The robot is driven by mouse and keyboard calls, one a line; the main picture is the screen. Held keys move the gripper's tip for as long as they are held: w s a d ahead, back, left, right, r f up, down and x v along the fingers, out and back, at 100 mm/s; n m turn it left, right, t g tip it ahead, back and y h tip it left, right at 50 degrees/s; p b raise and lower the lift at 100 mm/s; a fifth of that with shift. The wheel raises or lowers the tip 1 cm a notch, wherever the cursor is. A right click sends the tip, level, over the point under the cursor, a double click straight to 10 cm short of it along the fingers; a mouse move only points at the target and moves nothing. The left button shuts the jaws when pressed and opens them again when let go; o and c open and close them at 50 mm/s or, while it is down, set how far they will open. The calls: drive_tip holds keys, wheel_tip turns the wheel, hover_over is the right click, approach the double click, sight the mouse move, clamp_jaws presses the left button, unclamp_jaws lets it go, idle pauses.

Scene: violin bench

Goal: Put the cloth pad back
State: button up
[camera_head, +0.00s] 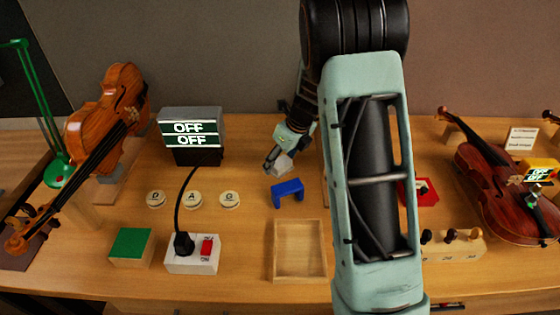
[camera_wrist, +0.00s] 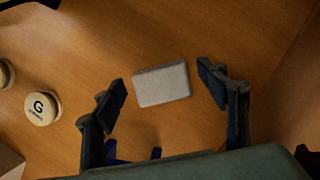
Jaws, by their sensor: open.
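A small whitish pad (camera_wrist: 161,84), which looks like the cloth pad, lies on the wooden bench in the wrist view. It also shows in the head view (camera_head: 285,166), partly hidden by my gripper (camera_head: 274,161). My gripper is open in the wrist view (camera_wrist: 164,88), with one finger on each side of the pad and a visible gap to both. I cannot tell how high the fingertips are above the bench. An empty shallow wooden tray (camera_head: 300,222) stands at the front middle.
A blue bracket (camera_head: 287,190) stands close in front of the pad. Round D, A and G discs (camera_head: 193,200), a switch box (camera_head: 192,262), a green-topped block (camera_head: 131,245) and an OFF display (camera_head: 190,133) are left. Violins (camera_head: 105,112) flank the bench. My arm hides part of the right middle.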

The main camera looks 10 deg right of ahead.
drive_tip(key=v, duration=1.1)
drive_tip(key=shift+r+p, duration=0.25)
drive_tip(key=shift+p, duration=0.2)
drive_tip(key=shift+s, duration=0.1)
